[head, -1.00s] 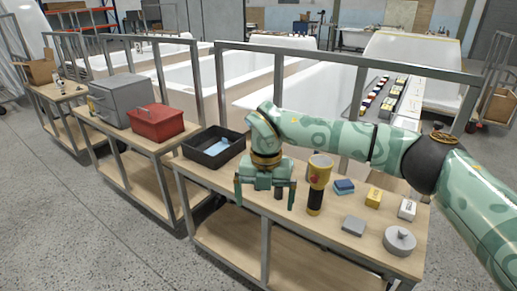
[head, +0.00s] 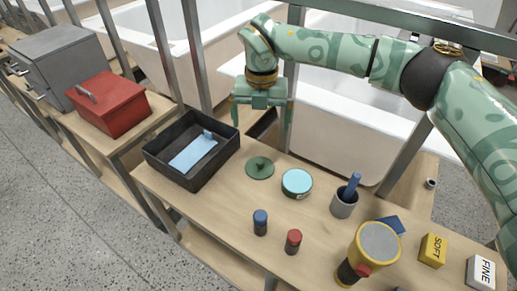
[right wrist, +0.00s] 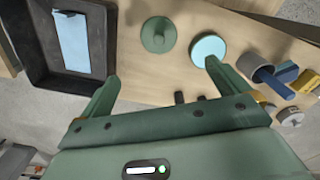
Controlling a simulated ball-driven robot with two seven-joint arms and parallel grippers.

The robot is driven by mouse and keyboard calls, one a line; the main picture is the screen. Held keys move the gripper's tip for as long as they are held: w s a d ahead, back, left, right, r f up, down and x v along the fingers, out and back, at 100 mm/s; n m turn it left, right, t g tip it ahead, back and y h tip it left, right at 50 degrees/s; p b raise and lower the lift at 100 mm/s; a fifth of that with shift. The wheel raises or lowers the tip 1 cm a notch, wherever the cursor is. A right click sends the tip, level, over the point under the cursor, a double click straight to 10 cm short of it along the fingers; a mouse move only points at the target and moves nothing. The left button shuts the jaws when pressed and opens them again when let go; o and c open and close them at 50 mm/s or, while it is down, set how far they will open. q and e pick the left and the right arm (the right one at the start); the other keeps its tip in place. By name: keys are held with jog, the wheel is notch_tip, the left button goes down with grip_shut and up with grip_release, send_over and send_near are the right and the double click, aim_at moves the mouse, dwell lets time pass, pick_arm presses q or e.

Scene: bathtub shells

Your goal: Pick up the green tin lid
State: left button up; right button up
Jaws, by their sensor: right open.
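The green tin lid (head: 260,167) is a dark green disc with a small knob on top. It lies flat on the wooden bench, right of the black tray, and also shows in the right wrist view (right wrist: 158,35). A round tin with a light blue top (head: 297,183) stands beside it, apart from it; it shows in the wrist view too (right wrist: 208,48). My right gripper (head: 262,122) is open and empty, with its fingers spread and pointing down. In the wrist view the lid lies beyond and between its fingertips (right wrist: 161,72), not touched. My left gripper is out of view.
The black tray (head: 158,155) holds a light blue flat item. A grey cup (head: 344,204) with a blue handle, a blue cylinder (head: 260,222), a red cylinder (head: 293,241) and a yellow flashlight (head: 374,247) stand nearby. A metal rail runs along the bench's back.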

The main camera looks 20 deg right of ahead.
notch_tip(320, 180, down, 6)
jog(key=shift+s+f+b, duration=0.1)
jog(key=shift+f+b, duration=0.05)
jog(key=shift+b, duration=1.1)
jog(key=b, duration=0.2)
send_over(260, 161)
notch_tip(260, 161, down, 4)
jog(key=shift+s+f, duration=0.1)
jog(key=shift+f, duration=0.1)
jog(key=f+b, duration=0.3)
jog(key=f, duration=0.2)
jog(key=shift+w+f, duration=0.15)
jog(key=shift+w, duration=0.05)
jog(key=shift+f, duration=0.15)
jog(key=shift+s+r, duration=0.1)
jog(key=shift+r, duration=0.1)
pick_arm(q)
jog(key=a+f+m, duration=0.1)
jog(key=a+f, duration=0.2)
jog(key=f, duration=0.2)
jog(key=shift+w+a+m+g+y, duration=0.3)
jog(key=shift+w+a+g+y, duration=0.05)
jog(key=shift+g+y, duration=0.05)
pick_arm(e)
jog(key=c, duration=1)
